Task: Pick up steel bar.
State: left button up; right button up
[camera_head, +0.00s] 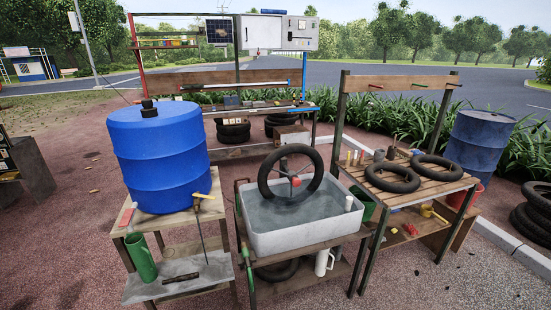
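No single thing is clearly marked out as the steel bar. A short dark bar (180,278) lies flat on the grey lower shelf below the blue barrel, at the front left. A thin dark rod (202,236) stands slightly tilted beside the barrel stand, running from near the yellow tap down to that shelf. Which of these is the steel bar I cannot tell. Neither of my grippers shows in the head view.
A grey water tub (303,234) holds an upright tyre (291,171). A slatted table (418,196) with two tyres stands right. Gravel (430,292) is open at the front right.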

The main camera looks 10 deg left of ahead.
aim_at(194, 276)
jog(key=u, duration=1.45)
jog(key=i+j+z, duration=0.1)
jog(key=z, duration=0.15)
